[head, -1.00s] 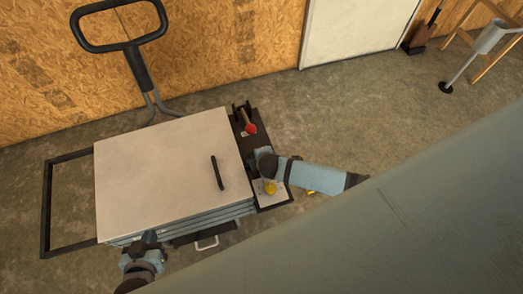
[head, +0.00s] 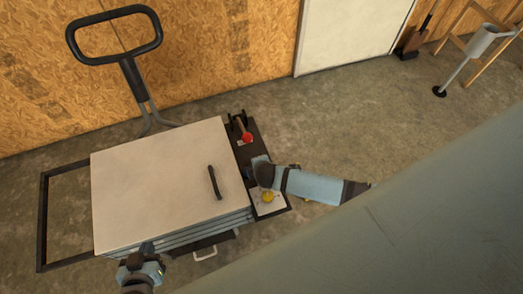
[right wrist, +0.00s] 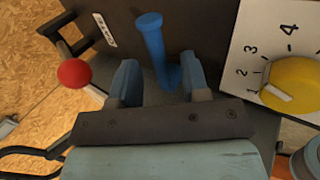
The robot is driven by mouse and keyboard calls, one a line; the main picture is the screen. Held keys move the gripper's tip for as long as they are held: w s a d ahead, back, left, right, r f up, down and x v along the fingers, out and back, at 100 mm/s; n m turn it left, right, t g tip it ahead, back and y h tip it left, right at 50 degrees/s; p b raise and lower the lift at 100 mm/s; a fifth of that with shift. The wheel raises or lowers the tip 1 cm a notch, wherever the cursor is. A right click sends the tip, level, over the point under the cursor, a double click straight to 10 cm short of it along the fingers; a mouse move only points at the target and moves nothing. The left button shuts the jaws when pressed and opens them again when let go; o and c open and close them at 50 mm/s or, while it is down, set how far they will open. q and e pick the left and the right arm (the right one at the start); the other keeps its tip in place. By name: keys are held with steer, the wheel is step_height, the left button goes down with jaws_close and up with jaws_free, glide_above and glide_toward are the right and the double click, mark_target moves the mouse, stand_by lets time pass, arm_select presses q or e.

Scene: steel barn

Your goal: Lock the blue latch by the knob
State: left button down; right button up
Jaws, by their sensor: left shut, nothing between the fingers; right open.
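The blue latch (right wrist: 150,30) shows in the right wrist view as a blue rod with a round knob end, standing out from a dark panel (right wrist: 205,25). My right gripper (right wrist: 160,80) is open, with one finger on each side of the latch's lower part; whether either finger touches it I cannot tell. In the head view my right gripper (head: 260,170) is over the dark panel beside the cart, and the latch is hidden there. My left gripper (head: 147,248) is shut and empty at the cart's front edge.
A red ball knob (right wrist: 74,73) on a lever is left of the latch, also in the head view (head: 247,138). A yellow dial (right wrist: 292,84) on a numbered white plate is right. The cart's pale top (head: 150,185) carries a black handle (head: 215,183).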

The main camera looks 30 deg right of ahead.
steer(key=d+p+v, duration=0.1)
steer(key=v, duration=1.2)
steer(key=shift+a+r+p, duration=0.25)
steer(key=shift+a+p, duration=0.05)
steer(key=shift+a, duration=0.1)
steer(key=s+a+r+m+y+p, duration=0.3)
steer(key=r+m+y+p, duration=0.1)
steer(key=r+m+p, duration=0.15)
steer(key=s+d+r+m+t+p, duration=0.3)
steer(key=r+m, duration=0.3)
steer(key=m, duration=0.2)
steer(key=shift+s+d+r+t, duration=0.45)
steer(key=shift+d+t, duration=0.15)
steer(key=shift+d, duration=0.15)
